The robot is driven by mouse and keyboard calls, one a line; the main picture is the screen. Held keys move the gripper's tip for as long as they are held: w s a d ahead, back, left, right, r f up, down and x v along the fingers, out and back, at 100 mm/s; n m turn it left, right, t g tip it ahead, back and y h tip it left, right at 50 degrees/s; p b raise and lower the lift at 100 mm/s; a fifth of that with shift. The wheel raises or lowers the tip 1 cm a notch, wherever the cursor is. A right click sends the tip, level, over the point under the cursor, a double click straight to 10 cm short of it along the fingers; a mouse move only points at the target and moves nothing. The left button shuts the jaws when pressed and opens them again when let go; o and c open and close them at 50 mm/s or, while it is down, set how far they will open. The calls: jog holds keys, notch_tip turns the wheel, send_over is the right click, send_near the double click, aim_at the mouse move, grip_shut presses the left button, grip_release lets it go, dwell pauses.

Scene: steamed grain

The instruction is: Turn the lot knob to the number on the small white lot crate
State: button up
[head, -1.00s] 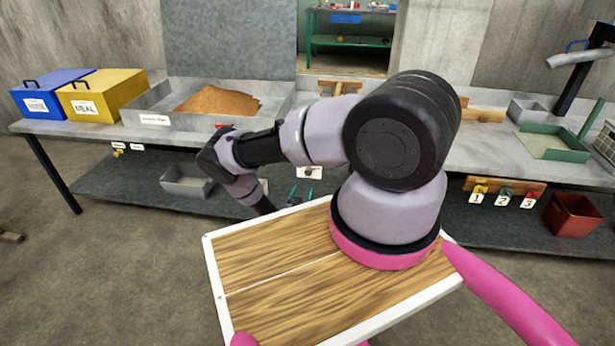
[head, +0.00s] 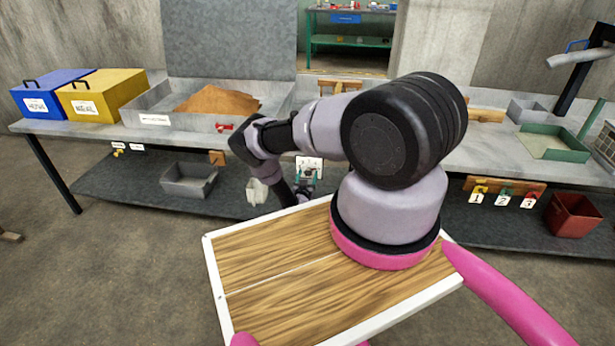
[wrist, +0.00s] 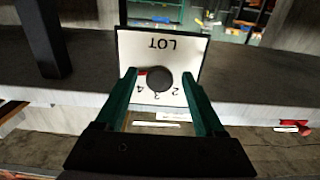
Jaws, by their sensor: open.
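The lot knob (wrist: 160,79) is a dark round knob on a white plate (wrist: 188,46) marked LOT, upside down in the wrist view. The digits 4, 3 and 2 show around its lower side. A small red mark shows at its left edge. The plate also shows in the head view (head: 316,161), on the table's front. My gripper (wrist: 158,75) is open, its green fingers on either side of the knob; I cannot tell if they touch it. A whitish object (head: 257,192) on the lower shelf may be the lot crate; no number is readable on it.
A grey bin (head: 189,181) stands on the lower shelf. A tray of brown grain (head: 215,101), a blue box (head: 48,94) and a yellow box (head: 102,94) stand on the table. Tags 1, 2, 3 (head: 503,199) hang at right beside a red bin (head: 573,214).

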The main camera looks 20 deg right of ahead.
grip_shut()
